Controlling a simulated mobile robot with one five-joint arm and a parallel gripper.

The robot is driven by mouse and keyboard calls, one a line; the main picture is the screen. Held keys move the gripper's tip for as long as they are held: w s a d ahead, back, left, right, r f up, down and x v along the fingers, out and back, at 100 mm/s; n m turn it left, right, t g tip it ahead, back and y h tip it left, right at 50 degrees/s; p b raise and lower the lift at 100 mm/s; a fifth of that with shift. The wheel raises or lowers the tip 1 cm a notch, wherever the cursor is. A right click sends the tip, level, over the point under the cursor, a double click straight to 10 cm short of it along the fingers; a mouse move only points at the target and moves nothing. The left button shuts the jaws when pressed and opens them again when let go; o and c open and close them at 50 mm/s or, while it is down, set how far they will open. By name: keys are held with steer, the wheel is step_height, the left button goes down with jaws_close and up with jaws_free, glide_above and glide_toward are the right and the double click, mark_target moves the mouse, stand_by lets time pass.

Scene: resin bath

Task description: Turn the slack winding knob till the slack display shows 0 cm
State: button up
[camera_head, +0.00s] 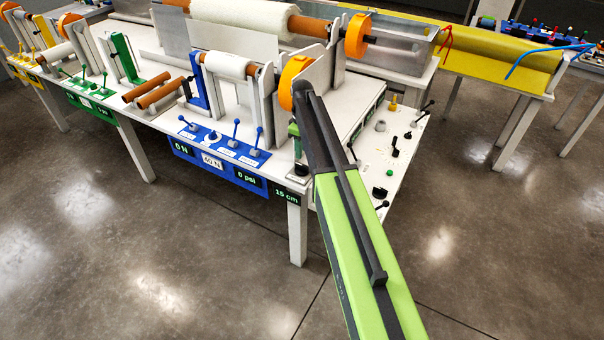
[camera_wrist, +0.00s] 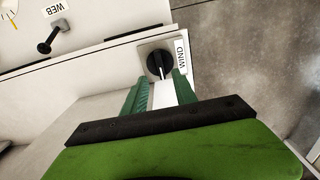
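The slack display (camera_head: 287,195) on the front edge of the bench reads 15 cm in green digits. The wind knob, a round black knob (camera_wrist: 157,63) with a light pointer line, shows in the wrist view beside a white WIND label (camera_wrist: 181,56). My gripper (camera_wrist: 161,82) points at the knob with its two green fingers apart. The knob lies just ahead of and between the fingertips; I cannot tell whether they touch it. In the head view my gripper (camera_head: 294,132) hangs over the bench's near corner, pointing down, and the knob there is mostly hidden.
A WEB lever with a black ball (camera_wrist: 44,48) stands left of the knob. Blue levers and a blue panel (camera_head: 217,166) reading 0 N and 0 psi sit left of my gripper. An orange wheel (camera_head: 291,78) stands behind it. Several black knobs and levers cover the side panel (camera_head: 403,150).

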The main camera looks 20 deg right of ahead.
mark_target(302, 165)
step_height(302, 165, down, 8)
steer(key=b, duration=0.6)
steer(key=shift+r, duration=0.25)
jaws_close()
